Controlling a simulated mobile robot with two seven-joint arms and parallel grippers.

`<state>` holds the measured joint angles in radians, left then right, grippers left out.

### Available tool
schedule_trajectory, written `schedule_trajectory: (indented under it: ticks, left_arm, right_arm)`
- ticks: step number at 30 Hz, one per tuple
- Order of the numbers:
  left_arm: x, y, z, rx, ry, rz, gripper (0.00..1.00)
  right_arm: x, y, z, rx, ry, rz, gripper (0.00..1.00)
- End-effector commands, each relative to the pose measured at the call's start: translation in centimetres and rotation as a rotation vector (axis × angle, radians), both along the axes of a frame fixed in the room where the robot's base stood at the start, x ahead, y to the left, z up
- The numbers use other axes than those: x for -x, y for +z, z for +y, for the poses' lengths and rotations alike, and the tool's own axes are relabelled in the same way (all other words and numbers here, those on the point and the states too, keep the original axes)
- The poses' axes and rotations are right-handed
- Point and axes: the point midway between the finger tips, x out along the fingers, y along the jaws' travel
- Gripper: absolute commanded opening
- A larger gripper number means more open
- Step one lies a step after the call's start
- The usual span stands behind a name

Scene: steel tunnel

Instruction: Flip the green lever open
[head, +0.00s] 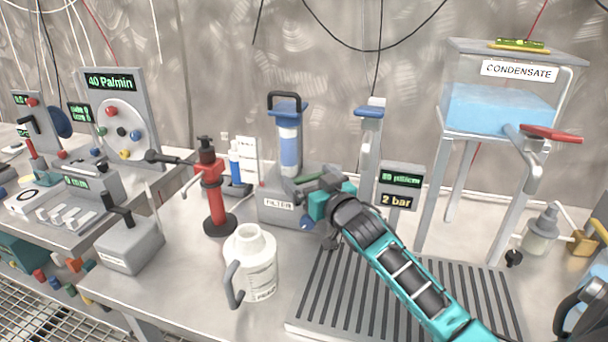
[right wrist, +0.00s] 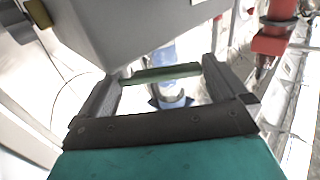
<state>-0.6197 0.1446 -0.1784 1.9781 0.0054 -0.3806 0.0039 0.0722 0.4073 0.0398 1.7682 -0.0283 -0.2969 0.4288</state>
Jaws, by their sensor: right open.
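The green lever (head: 309,178) is a short green bar on the grey filter base (head: 272,207), below the clear and blue filter column (head: 289,147). My right gripper (head: 316,184) is at the lever and partly covers it in the head view. In the right wrist view the green lever (right wrist: 160,74) runs crosswise between the two spread fingers of the right gripper (right wrist: 160,84). The fingers are open; I cannot tell whether either one touches the lever. My left gripper is not in view.
A white jug (head: 257,265) and a red stand (head: 212,193) are left of my right arm. A blue-topped column (head: 369,150) and a "2 bar" display (head: 402,182) stand behind it. A slotted drain plate (head: 340,300) lies under the arm. The condensate tank (head: 500,108) is at right.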

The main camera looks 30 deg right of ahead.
Motion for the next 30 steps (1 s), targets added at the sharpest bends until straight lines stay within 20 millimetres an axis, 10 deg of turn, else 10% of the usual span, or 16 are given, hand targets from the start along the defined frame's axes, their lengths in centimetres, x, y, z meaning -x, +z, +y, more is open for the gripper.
schedule_trajectory:
  ticks: [18, 30]
  left_arm:
    - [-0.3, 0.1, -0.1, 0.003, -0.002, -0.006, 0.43]
    - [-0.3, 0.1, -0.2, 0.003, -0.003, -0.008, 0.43]
  right_arm:
    - [-2.8, 0.0, -0.2, -0.001, 0.0, 0.0, 1.0]
    - [-2.7, 0.0, -0.2, -0.001, 0.0, 0.0, 0.62]
